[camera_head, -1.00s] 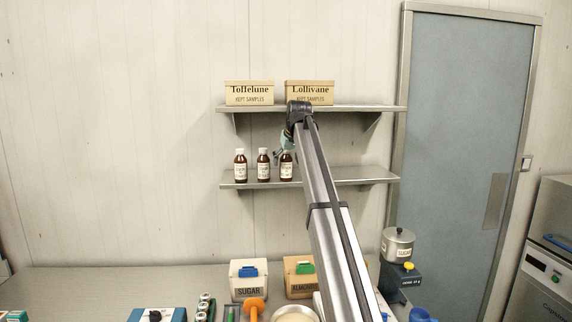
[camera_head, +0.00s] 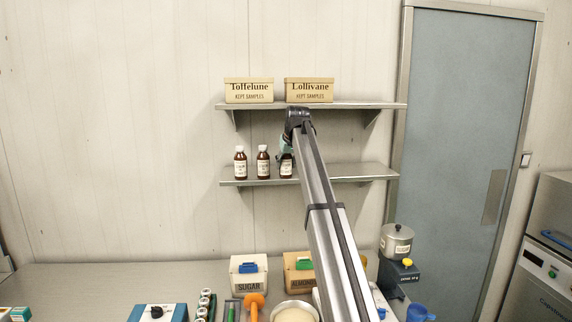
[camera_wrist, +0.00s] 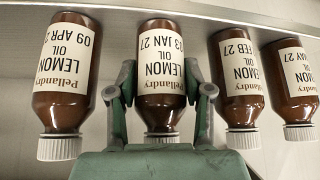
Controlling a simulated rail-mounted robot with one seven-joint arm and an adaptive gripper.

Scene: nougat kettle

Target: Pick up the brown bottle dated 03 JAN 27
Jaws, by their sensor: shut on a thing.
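The brown bottle dated 03 JAN 27 (camera_wrist: 160,98), with a white ribbed cap and a LEMON OIL label, is between the fingers of my gripper (camera_wrist: 165,90) in the wrist view. The fingers are shut on it, one at each side. In the head view this bottle (camera_head: 287,170) is on the lower shelf (camera_head: 330,175), partly hidden by my gripper and arm. Whether its base touches the shelf I cannot tell.
Two KEPT SAMPLES boxes, Toffelune (camera_head: 249,91) and Lollivane (camera_head: 309,91), sit on the upper shelf (camera_head: 350,106) above.

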